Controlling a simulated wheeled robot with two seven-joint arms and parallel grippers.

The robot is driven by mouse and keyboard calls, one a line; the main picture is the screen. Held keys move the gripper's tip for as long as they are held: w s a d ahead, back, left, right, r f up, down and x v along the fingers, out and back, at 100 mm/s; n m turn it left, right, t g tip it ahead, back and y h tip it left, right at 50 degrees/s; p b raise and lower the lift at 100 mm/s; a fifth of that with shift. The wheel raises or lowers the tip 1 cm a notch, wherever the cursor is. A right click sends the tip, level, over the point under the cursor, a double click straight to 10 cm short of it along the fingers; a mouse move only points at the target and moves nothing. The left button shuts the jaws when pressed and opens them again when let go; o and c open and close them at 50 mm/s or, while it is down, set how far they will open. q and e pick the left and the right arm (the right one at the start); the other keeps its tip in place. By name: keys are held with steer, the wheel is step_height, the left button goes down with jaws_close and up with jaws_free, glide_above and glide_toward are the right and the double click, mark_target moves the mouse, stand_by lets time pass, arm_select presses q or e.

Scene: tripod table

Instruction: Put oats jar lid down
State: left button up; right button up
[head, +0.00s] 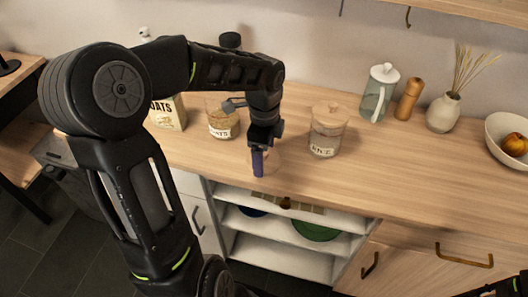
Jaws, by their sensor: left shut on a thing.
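The oats jar (222,124) is clear glass with a label and stands on the wooden counter, its top partly hidden by my left arm. My left gripper (261,160) points down over the front part of the counter, right of and nearer than the oats jar. It is shut on a thin wooden-coloured piece, which looks like the oats jar lid (270,164) and is mostly hidden by the fingers. I cannot tell whether the lid touches the counter. My right gripper is not clearly in view; only a dark part shows at the lower right corner.
A lidded jar (326,132) stands right of the gripper. An oats box (169,112) is at the left. A glass pitcher (377,95), a wooden mill (408,99), a vase (443,113) and a fruit bowl (509,142) stand farther right. The front right counter is clear; open shelves are below.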

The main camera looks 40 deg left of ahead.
arm_select(q)
steer(key=shift+f, duration=0.2)
steer(key=o, duration=1.3)
steer(key=shift+c, duration=0.2)
steer(key=shift+r, duration=0.1)
steer(key=shift+r, duration=0.2)
step_height(320, 180, up, 12)
steer(key=shift+p, duration=0.3)
